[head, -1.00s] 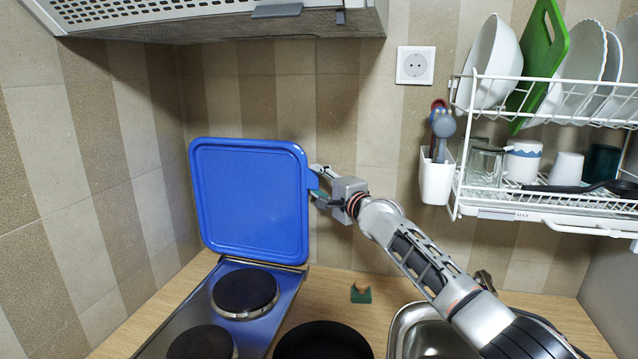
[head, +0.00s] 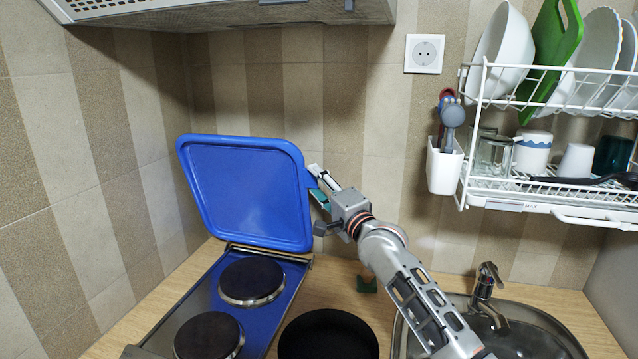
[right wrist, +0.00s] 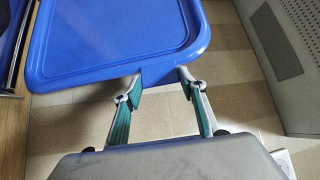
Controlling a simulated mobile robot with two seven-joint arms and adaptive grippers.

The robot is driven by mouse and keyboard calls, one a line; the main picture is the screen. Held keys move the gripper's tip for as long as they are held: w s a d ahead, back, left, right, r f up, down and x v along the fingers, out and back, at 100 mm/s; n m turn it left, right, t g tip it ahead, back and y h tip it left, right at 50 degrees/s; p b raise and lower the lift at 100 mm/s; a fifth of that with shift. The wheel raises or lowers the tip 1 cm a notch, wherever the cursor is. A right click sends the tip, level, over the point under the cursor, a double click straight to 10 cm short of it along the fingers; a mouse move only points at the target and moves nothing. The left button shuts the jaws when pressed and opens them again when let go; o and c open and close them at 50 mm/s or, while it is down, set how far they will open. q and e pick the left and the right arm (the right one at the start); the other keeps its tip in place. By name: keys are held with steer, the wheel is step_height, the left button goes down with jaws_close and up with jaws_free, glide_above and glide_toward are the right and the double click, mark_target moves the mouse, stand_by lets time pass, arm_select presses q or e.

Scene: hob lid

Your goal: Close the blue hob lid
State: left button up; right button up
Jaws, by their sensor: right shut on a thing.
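The blue hob lid (head: 247,190) is raised above the hob (head: 215,305) and leans forward from its hinge at the hob's back edge. My right gripper (head: 317,186) is at the lid's right edge in the head view, shut on the lid's small side tab. In the right wrist view the lid (right wrist: 115,38) fills the upper part, and the gripper's two fingers (right wrist: 161,84) are on either side of the blue tab. The hob's two dark plates are uncovered. My left gripper is not in view.
A black pan (head: 328,335) stands right of the hob, with a small green object (head: 367,284) behind it. A sink (head: 490,325) is further right. A dish rack (head: 560,190) hangs on the wall. A range hood (head: 230,12) is above the lid.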

steer(key=o, duration=1.6)
steer(key=shift+a, duration=0.15)
steer(key=v, duration=1.2)
